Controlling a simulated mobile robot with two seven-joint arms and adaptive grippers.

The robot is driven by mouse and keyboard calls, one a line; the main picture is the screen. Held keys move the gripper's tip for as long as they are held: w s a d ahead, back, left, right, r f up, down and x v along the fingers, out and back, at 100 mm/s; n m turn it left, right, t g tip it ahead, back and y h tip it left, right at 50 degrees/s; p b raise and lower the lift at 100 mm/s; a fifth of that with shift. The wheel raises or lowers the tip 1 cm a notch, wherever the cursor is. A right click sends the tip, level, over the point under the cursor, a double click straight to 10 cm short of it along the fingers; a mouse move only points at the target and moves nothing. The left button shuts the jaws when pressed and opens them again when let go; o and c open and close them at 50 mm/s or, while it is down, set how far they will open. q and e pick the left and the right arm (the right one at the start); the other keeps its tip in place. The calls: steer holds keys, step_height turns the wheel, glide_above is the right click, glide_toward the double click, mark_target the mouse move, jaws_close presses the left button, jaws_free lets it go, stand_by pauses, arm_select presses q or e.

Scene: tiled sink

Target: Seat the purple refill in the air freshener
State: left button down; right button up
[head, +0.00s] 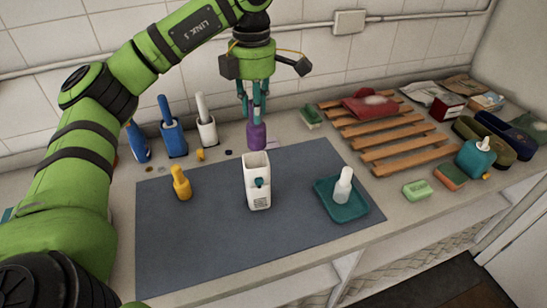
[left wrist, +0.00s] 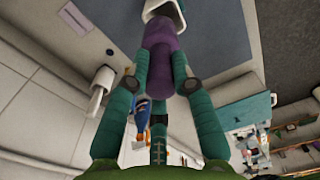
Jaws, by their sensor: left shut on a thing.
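My left gripper (head: 254,113) points down and is shut on the purple refill (head: 257,136). The refill hangs upright, just above and behind the white air freshener (head: 257,194) as the head view shows it. The air freshener stands upright on the grey mat, its open top facing up and a teal button on its front. In the left wrist view the fingers (left wrist: 159,84) clasp the purple refill (left wrist: 161,62), and its far end overlaps the rim of the white air freshener (left wrist: 166,8). I cannot tell whether they touch. My right gripper is not in view.
A yellow bottle (head: 181,185) stands left on the grey mat (head: 215,235). A white bottle (head: 343,186) stands on a teal tray (head: 357,211) to the right. Blue and white holders (head: 207,131) line the wall. A wooden rack (head: 400,148) lies further right.

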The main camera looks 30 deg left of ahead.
mark_target(251, 102)
arm_select(q)
steer(key=shift+w+a+f, duration=0.1)
steer(key=shift+w+f, duration=0.05)
steer(key=shift+w, duration=0.05)
steer(key=shift+s+f+p, duration=0.3)
steer(key=shift+f+p, duration=0.1)
steer(key=shift+f, duration=0.05)
steer(key=f, duration=0.2)
steer(key=s+f+p, duration=0.1)
steer(key=f, duration=0.1)
steer(key=shift+s+f+p, duration=0.1)
steer(key=shift+f+p, duration=0.15)
steer(key=shift+p, duration=0.05)
steer(key=f, duration=0.1)
steer(key=f+p, duration=0.1)
steer(key=f, duration=0.1)
steer(key=shift+w+f, duration=0.2)
steer(key=shift+f, duration=0.2)
steer(key=c, duration=1.1)
jaws_free()
steer(key=shift+o, duration=0.2)
steer(key=shift+r+b, duration=0.35)
steer(key=shift+r, duration=0.3)
step_height(251, 102, up, 10)
steer(key=b, duration=0.2)
steer(key=shift+b, duration=0.4)
steer(key=shift+r, duration=0.55)
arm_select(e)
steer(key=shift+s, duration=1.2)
